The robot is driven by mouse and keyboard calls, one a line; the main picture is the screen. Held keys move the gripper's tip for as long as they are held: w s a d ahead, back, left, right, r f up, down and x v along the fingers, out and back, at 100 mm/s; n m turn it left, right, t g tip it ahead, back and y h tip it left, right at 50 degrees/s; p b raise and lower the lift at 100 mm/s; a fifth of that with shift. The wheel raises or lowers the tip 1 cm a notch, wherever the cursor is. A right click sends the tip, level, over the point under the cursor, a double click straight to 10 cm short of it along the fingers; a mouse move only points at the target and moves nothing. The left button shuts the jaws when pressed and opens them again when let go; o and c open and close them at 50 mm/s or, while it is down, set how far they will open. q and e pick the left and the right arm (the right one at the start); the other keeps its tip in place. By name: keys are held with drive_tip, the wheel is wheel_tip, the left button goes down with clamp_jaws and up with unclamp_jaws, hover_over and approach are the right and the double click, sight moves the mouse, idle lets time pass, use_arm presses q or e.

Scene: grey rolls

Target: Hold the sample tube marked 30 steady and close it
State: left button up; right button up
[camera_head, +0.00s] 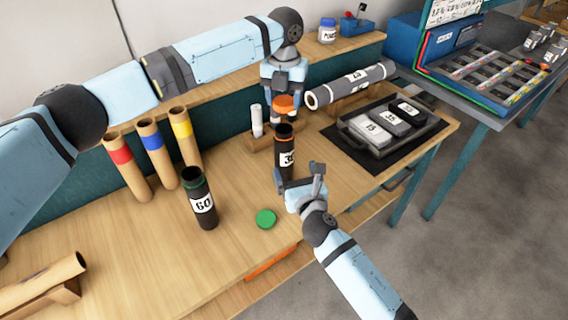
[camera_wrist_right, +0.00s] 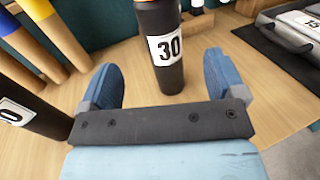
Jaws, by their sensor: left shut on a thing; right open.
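The black sample tube marked 30 (camera_head: 287,162) stands upright on the table, its open top ringed in orange. It also shows in the right wrist view (camera_wrist_right: 163,68), label facing me, top cut off. My left gripper (camera_head: 285,98) points down and is shut on an orange cap (camera_head: 286,103), held above the tube with a small gap visible. My right gripper (camera_head: 299,180) is open and empty, just in front of the tube. In the right wrist view its fingers (camera_wrist_right: 160,80) are spread left and right of the tube, not touching it; the tube stands slightly beyond them.
A black tube marked 60 (camera_head: 201,205) stands left, with a green cap (camera_head: 265,219) lying nearby. Cardboard tubes with coloured bands (camera_head: 158,150) stand behind it. A white tube (camera_head: 257,122) stands in a wooden holder behind tube 30. A tray (camera_head: 350,130) with labelled grey pieces lies right.

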sight(287, 152)
drive_tip(key=x, duration=1)
drive_tip(key=shift+w, duration=0.15)
drive_tip(key=shift+c, duration=0.3)
drive_tip(key=c, duration=1.3)
use_arm(q)
drive_tip(key=shift+w+f, duration=0.1)
drive_tip(key=shift+f, duration=2.4)
drive_tip(key=shift+f, duration=0.9)
drive_tip(key=shift+f, duration=0.55)
